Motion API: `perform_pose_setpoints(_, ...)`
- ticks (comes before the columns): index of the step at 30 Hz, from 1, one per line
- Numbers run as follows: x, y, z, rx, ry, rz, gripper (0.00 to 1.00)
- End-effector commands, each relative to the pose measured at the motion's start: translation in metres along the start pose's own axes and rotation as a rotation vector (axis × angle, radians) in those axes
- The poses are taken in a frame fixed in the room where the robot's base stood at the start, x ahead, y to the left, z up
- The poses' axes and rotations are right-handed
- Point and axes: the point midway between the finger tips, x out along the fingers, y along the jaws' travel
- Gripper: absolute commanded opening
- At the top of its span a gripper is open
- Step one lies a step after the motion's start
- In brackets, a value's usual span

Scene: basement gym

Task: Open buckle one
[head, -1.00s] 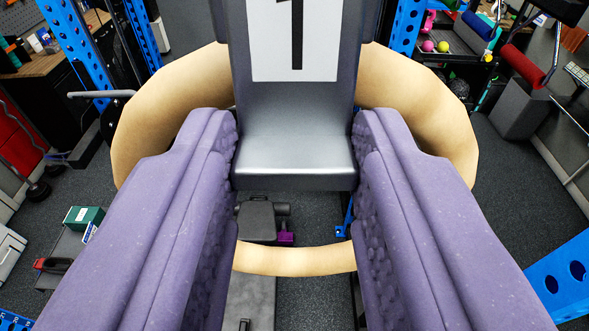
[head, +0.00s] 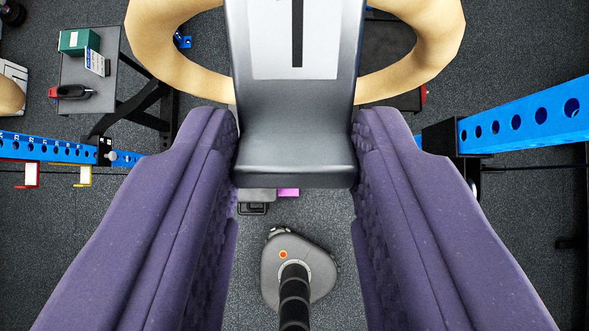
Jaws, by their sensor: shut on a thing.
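Buckle one, a grey metal-like piece with a white label (head: 295,50) bearing a black "1", is in the upper middle of the head view. Its lower block (head: 295,150) sits between the two purple padded fingers of my gripper (head: 296,160). The gripper is shut on it, with a finger against each side. A thick beige ring (head: 185,75) shows behind the buckle on both sides. The buckle hides the ring's middle, and the top of the buckle is cut off by the frame edge.
A blue perforated beam (head: 525,115) runs in at the right, another (head: 60,149) at the left. A small table (head: 115,75) holding a green box (head: 78,40) stands upper left. A small purple thing (head: 288,192) shows below the buckle. Dark floor (head: 400,95) lies around.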

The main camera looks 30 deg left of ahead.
Motion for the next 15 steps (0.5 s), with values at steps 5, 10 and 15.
perform_pose_setpoints(5,-0.0018,0.0004,-0.0015,0.0,-0.035,0.001,0.06)
perform_pose_setpoints(10,-0.0026,0.0004,-0.0019,0.0,-0.044,0.001,0.06)
perform_pose_setpoints(15,-0.0027,0.0004,-0.0019,0.0,-0.044,0.001,0.06)
